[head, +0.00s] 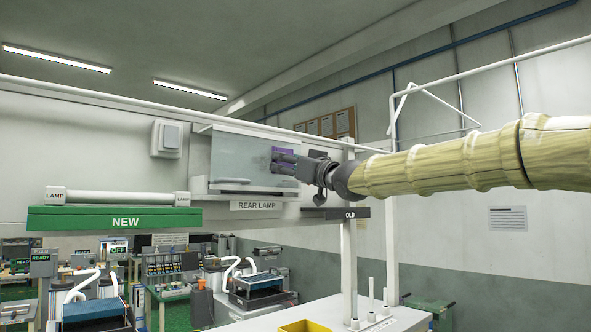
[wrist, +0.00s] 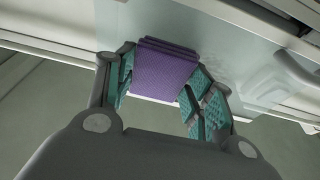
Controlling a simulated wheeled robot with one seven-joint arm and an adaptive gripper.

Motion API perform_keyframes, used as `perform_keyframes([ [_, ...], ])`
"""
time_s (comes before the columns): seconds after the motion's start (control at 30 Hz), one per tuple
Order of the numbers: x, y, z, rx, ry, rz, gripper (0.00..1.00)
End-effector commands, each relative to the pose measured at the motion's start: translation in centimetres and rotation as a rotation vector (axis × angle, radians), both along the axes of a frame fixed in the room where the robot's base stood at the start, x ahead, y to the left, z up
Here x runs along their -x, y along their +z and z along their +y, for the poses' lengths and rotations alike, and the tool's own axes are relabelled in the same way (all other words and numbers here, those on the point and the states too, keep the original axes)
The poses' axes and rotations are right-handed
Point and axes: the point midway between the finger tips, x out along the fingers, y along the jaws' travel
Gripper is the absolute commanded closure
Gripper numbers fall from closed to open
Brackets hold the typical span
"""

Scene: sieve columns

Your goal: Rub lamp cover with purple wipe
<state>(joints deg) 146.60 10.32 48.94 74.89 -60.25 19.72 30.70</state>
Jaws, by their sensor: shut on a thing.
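The lamp cover (head: 238,164) is a pale, translucent panel on the wall fixture above the "REAR LAMP" label. The purple wipe (head: 283,152) is a small folded pad in front of the right part of the cover. My gripper (head: 285,163) is shut on the wipe and holds it at the cover. In the wrist view the wipe (wrist: 165,68) sits between my two teal-padded fingers (wrist: 158,92), with the cover (wrist: 215,45) behind it. I cannot tell whether the wipe touches the cover.
A green "NEW" shelf (head: 115,217) with a white lamp tube (head: 118,197) is left of the cover. A dark "OLD" shelf (head: 335,213) is below right of it. A white post (head: 349,265) stands under that shelf. Workbenches with machines fill the lower left.

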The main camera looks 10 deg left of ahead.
Motion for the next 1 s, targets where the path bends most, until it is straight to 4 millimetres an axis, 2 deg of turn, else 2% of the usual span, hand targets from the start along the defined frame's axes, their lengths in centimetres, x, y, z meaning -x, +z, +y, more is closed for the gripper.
perform_keyframes([
  [0.1, 0.8, -0.3, 0.8, 0.004, 0.003, -0.002, 0.66],
  [0.47, 1.6, -0.1, 1.2, 0.002, 0.002, -0.002, 0.66],
  [1.0, 4.3, -0.1, 3.1, 0.001, 0.002, -0.001, 0.66],
])
